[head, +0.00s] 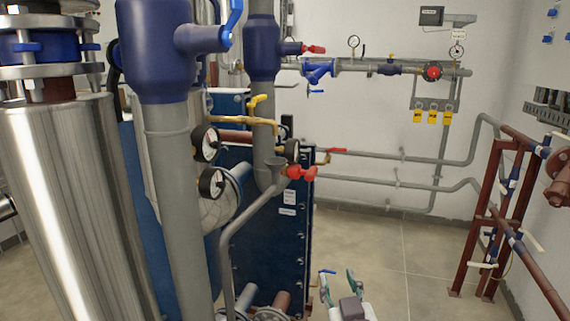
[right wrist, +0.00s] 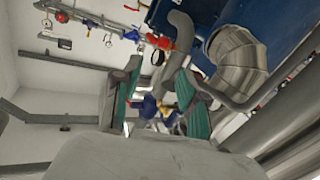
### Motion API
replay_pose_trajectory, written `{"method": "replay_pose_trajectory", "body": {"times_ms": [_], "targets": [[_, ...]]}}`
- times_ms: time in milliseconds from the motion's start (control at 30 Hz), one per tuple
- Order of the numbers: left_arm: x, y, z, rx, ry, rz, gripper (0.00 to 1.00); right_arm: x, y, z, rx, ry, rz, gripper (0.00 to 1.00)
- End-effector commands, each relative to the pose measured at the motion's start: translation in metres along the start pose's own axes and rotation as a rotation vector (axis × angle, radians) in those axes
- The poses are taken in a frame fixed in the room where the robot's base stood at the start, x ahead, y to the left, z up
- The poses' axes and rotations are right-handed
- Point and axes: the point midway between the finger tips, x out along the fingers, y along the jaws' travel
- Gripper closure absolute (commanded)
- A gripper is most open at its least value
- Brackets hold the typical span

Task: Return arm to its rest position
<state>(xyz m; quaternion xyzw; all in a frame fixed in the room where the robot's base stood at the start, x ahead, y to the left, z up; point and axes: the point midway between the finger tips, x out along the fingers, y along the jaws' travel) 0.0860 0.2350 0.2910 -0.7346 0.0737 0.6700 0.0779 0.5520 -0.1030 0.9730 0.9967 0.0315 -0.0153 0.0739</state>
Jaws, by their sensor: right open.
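My right gripper (head: 338,282) shows at the bottom of the head view, to the right of the lower part of the dark blue plate exchanger (head: 262,240). Its two green-padded fingers are spread apart with nothing between them. In the right wrist view the gripper (right wrist: 158,88) is also open and empty, with pipes and a red-handled valve (right wrist: 160,42) beyond the fingers. Most of my right arm is hidden below the frame. My left gripper is in neither view.
A grey vertical pipe (head: 175,200) and a shiny metal cylinder (head: 75,200) fill the left. A bent grey pipe with a red valve handle (head: 302,172) stands before the exchanger. A brown pipe frame (head: 480,230) stands at right. The floor (head: 410,250) between looks clear.

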Motion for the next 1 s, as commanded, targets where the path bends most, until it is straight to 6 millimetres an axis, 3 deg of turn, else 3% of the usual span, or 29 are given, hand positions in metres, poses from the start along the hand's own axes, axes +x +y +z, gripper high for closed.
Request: {"method": "replay_pose_trajectory", "body": {"times_ms": [33, 100, 200, 300, 500, 833, 1000], "targets": [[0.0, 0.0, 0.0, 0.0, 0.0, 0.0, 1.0, -0.014, 0.009, 0.04, 0.013, -0.121, 0.007, 0.57], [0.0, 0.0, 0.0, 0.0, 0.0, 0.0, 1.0, -0.037, 0.019, 0.088, 0.024, -0.28, 0.008, 0.57], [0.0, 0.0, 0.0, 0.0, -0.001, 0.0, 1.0, -0.079, 0.03, 0.149, 0.034, -0.501, -0.002, 0.57], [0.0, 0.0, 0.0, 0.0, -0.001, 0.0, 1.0, -0.121, 0.036, 0.192, 0.038, -0.681, -0.024, 0.57], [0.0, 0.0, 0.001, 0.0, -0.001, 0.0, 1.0, -0.191, 0.042, 0.242, 0.037, -0.931, -0.072, 0.57], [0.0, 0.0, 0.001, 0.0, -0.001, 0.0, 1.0, -0.288, 0.046, 0.28, 0.031, -1.231, -0.161, 0.57], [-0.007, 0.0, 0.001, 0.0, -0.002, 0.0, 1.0, -0.27, 0.038, 0.32, 0.03, -1.242, -0.164, 0.57]]}}
